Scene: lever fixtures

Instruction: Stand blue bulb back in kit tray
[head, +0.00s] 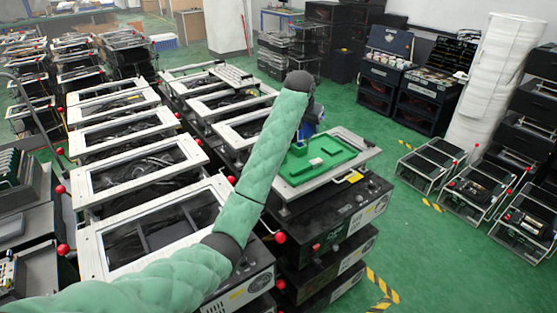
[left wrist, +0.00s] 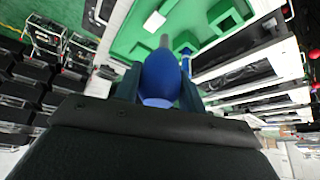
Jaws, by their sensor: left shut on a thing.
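The blue bulb (left wrist: 160,78) is between the fingers of my left gripper (left wrist: 159,90) in the left wrist view. Its narrow grey end points towards the green kit tray (left wrist: 128,32). The gripper is shut on the bulb; whether the bulb touches the tray I cannot tell. In the head view the green kit tray (head: 318,174) lies on a light-framed bench top, with raised green blocks and a square socket. My left arm covers its left side and hides most of the gripper; some blue shows beside the forearm. My right gripper is not in view.
A small white piece (left wrist: 154,20) sits on the tray. Rows of light-framed fixtures (head: 140,160) with red knobs stand left of the tray. A black cabinet (head: 335,222) carries the tray's bench top. Green floor to the right is open up to low racks (head: 430,165).

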